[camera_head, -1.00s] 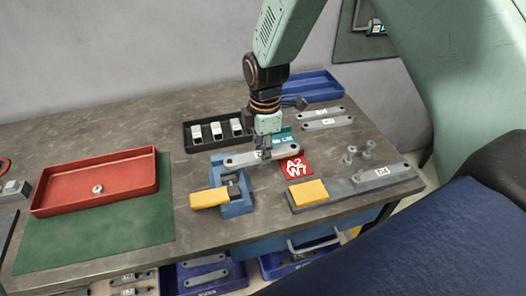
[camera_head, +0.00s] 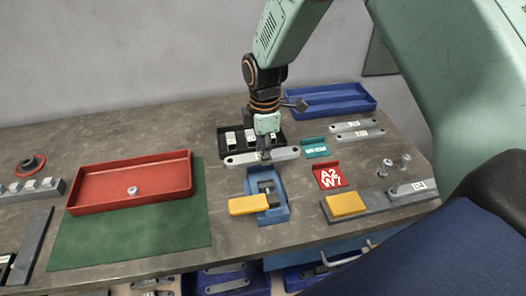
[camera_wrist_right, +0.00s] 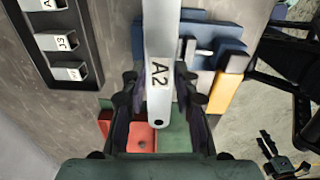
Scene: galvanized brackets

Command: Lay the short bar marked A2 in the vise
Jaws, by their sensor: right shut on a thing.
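The short grey bar marked A2 (camera_head: 240,159) is in my right gripper (camera_head: 265,155), which is shut on its middle. In the right wrist view the bar (camera_wrist_right: 160,35) runs between the fingers (camera_wrist_right: 156,92) with its A2 mark showing. The blue vise (camera_head: 280,209), with a yellow part (camera_head: 248,205) at its front left, stands on the bench. In the head view the bar appears just behind the vise jaws, crosswise and above the bench. The vise also shows in the right wrist view (camera_wrist_right: 228,45), partly behind the bar.
A black tray of labelled blocks (camera_head: 224,146) stands close behind the bar. A red tray (camera_head: 85,204) is at left. Two bars (camera_head: 355,130) lie at the back right.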

